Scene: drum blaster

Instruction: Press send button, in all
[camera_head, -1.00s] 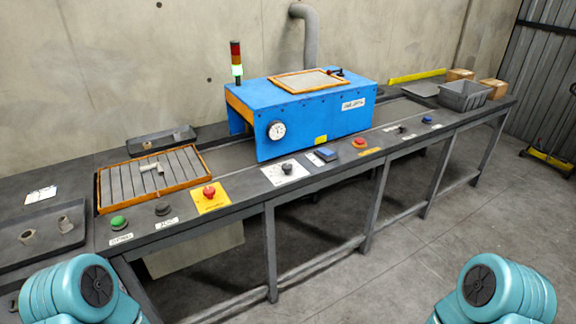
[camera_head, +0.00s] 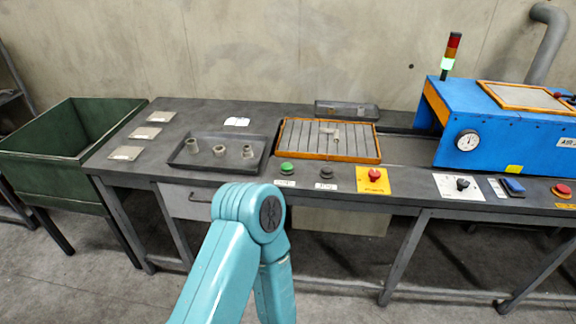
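A row of controls runs along the front edge of the grey bench: a green button (camera_head: 287,168), a dark button (camera_head: 326,172), and a red mushroom button (camera_head: 374,174) on a yellow plate. Further right are a dark knob (camera_head: 462,184) on a white plate, a blue control (camera_head: 513,186) and another red button (camera_head: 562,190). The labels are too small to read, so I cannot tell which is the send button. My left arm's elbow shows in front of the bench; neither gripper is in view.
A dark tray (camera_head: 180,160) with several metal fittings lies left of the slatted tray. A green bin (camera_head: 40,165) stands at the far left. The blue machine (camera_head: 500,135) with a gauge and a lit stack light (camera_head: 450,55) is at the right.

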